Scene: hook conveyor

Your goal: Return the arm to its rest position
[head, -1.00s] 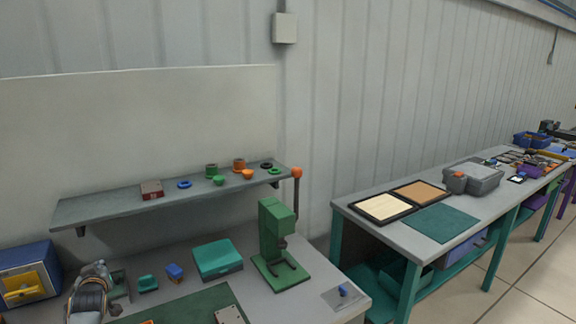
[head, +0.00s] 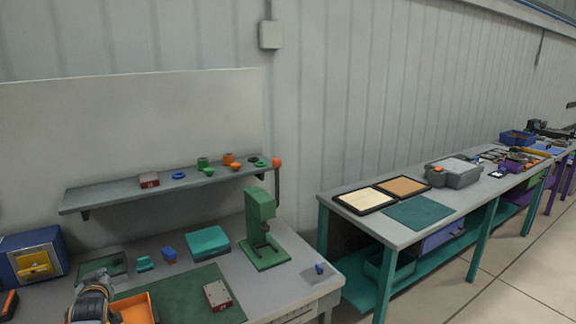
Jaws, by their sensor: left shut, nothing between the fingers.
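My left gripper (head: 92,305) is at the bottom left of the head view, over the grey workbench (head: 285,290). It is shut, with nothing seen in it. Part of it is cut off by the bottom edge. It is next to an orange tray (head: 138,307) that lies on a dark green mat (head: 185,297). My right gripper is not in view.
A green press (head: 262,230) stands at the bench's right. A teal box (head: 208,241), a blue block (head: 169,255) and a blue cabinet (head: 32,258) are near the back. A shelf (head: 115,193) hangs above. A second bench (head: 450,208) stands to the right.

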